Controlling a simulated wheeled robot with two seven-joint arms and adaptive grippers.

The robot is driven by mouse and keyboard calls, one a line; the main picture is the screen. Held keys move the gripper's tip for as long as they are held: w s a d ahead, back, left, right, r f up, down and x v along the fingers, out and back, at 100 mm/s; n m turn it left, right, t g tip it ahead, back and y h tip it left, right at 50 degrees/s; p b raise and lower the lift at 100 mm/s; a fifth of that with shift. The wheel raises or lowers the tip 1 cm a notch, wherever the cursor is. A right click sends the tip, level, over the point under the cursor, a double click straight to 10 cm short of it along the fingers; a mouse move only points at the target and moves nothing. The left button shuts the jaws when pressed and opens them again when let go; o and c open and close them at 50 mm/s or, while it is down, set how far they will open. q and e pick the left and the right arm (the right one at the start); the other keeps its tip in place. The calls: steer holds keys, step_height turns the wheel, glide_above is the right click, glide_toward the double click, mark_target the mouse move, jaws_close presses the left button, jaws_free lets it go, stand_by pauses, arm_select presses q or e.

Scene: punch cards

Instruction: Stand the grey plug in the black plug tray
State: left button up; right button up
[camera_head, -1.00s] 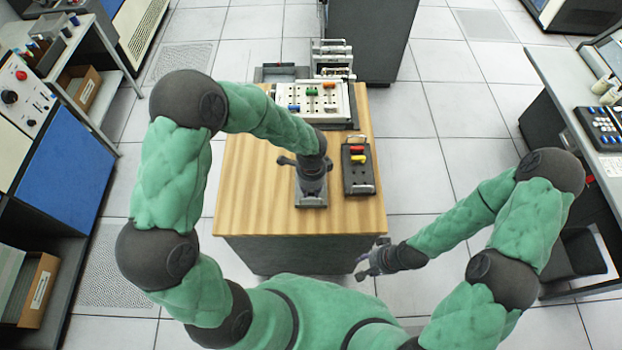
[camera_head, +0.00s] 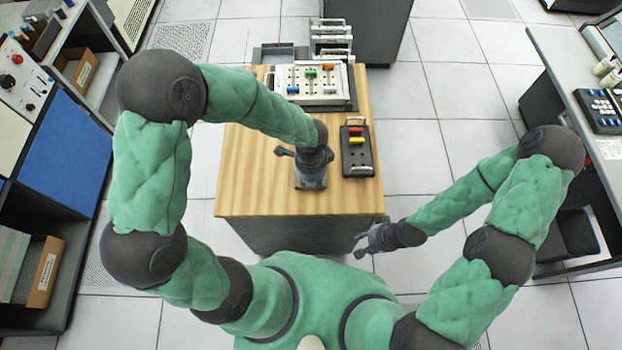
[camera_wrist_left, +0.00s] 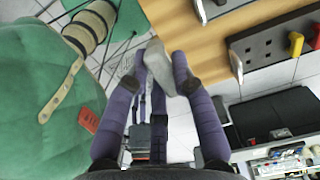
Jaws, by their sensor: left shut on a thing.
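My left gripper (camera_wrist_left: 163,62) is shut on a grey piece (camera_wrist_left: 156,72), which appears to be the grey plug; the fingers hide much of it. In the head view the left gripper (camera_head: 308,168) is above the front half of the wooden table, left of the black plug tray (camera_head: 357,164), and hides what it holds. The tray lies on the table's right side with a red plug (camera_head: 356,131) and a yellow plug (camera_head: 356,141) standing in it. The tray also shows in the left wrist view (camera_wrist_left: 262,52). My right gripper (camera_head: 368,240) looks open and empty, off the table's front right corner.
A white panel (camera_head: 312,93) with blue, green and orange plugs stands at the back of the wooden table (camera_head: 250,170). A grey bin (camera_head: 280,55) and racks with handles stand behind it. The table's left side is clear. Benches with equipment stand to both sides.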

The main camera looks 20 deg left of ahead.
arm_select(q)
steer(key=shift+r+p, duration=1.05)
steer(key=shift+r, duration=0.35)
